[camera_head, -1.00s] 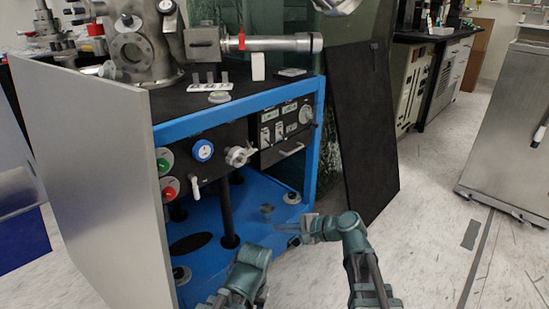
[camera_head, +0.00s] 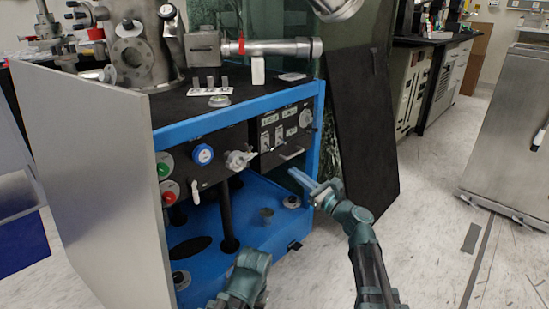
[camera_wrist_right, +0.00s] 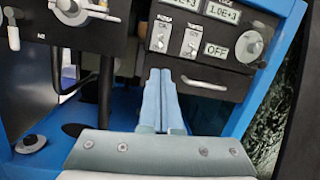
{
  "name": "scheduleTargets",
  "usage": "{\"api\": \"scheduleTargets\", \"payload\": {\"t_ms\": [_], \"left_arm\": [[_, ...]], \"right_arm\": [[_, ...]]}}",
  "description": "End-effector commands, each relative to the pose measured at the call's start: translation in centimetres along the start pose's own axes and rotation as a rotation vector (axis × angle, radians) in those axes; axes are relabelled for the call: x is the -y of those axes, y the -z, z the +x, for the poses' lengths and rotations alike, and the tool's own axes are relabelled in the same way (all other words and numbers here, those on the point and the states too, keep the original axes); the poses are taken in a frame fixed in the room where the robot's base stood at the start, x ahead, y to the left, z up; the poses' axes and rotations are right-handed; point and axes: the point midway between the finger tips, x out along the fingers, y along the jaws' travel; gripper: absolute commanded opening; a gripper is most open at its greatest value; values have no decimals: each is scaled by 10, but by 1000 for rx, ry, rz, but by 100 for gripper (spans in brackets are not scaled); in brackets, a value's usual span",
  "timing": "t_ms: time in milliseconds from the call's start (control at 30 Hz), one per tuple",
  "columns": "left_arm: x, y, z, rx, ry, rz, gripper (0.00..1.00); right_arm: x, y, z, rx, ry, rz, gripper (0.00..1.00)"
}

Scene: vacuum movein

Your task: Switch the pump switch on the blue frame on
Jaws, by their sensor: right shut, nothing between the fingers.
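The blue frame (camera_head: 240,112) holds a black control panel (camera_head: 296,140). In the right wrist view the panel has two light toggle switches, a left one (camera_wrist_right: 160,38) and a right one (camera_wrist_right: 192,40); their labels are too small to read. A display (camera_wrist_right: 215,50) beside the right switch reads OFF. My right gripper (camera_head: 294,172) is shut and empty, in front of and below the panel. Its fingertips (camera_wrist_right: 161,72) show just below the switches, and I see no contact with them. Of my left arm only a link shows at the bottom; its gripper is out of view.
A silver handle (camera_wrist_right: 204,83) juts from the panel below the switches. A grey side panel (camera_head: 85,165) closes the left.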

Motion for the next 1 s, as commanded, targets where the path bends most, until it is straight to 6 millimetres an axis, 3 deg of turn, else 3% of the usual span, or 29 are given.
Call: {"api": "scheduleTargets", "payload": {"t_ms": [167,500,700,1000], "left_arm": [[0,0,-2,0,0,0,50],[1,-1,-14,0,0,0,50],[2,-1,-18,0,0,0,50],[2,-1,-20,0,0,0,50]], "right_arm": [[1,0,9,0,-2,-1,0],[1,-1,67,-1,-3,-2,0],[0,0,91,-1,-2,-3,0],[0,0,100,-1,-1,-3,0]]}}
